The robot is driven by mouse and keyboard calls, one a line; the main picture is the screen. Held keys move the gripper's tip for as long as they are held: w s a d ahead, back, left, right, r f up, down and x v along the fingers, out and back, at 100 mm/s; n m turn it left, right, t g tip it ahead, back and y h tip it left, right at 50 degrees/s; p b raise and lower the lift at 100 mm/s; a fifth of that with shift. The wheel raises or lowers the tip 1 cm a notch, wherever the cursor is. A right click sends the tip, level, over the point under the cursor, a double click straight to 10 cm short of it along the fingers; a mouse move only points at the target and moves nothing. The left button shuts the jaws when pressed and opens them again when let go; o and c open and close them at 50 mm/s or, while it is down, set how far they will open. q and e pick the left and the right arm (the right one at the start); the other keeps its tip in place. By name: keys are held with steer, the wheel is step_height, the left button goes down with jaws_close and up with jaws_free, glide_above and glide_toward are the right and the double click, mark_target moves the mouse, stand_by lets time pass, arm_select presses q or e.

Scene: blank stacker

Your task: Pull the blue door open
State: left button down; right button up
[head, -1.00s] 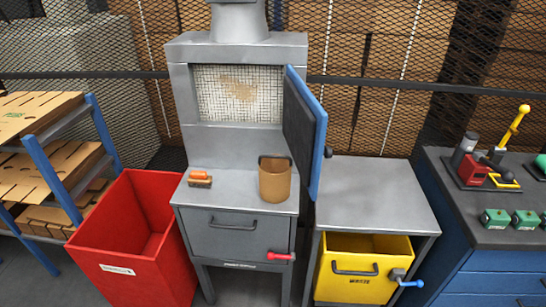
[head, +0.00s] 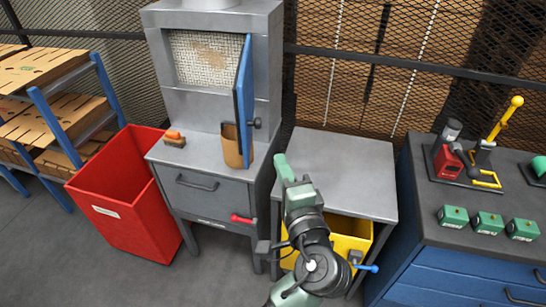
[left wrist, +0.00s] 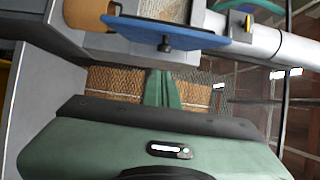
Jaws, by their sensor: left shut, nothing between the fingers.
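The blue door (head: 242,100) stands swung out from the right side of the grey cabinet's meshed opening (head: 205,60), seen nearly edge-on. Its dark round knob (head: 257,123) is on the outer, right-hand face. My left gripper (head: 281,163) is shut and empty, right of and below the knob, apart from the door. In the left wrist view the shut green fingers (left wrist: 163,88) point toward the blue door (left wrist: 190,37) and its knob (left wrist: 166,44), with a gap between. My right gripper is not in view.
A tan pot (head: 232,150) and a brush (head: 175,139) stand on the cabinet ledge. A grey side table (head: 345,170) with a yellow bin (head: 350,235) is beneath my left arm. A red bin (head: 125,210) is left, a blue workbench (head: 470,270) right.

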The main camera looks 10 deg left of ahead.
arm_select(q)
steer(key=w+a, duration=0.6)
steer(key=a, duration=0.1)
steer(key=shift+w+a, duration=0.35)
steer(key=shift+w, duration=0.05)
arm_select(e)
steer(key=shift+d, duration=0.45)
arm_select(q)
steer(key=shift+f, duration=0.15)
steer(key=shift+a, duration=0.1)
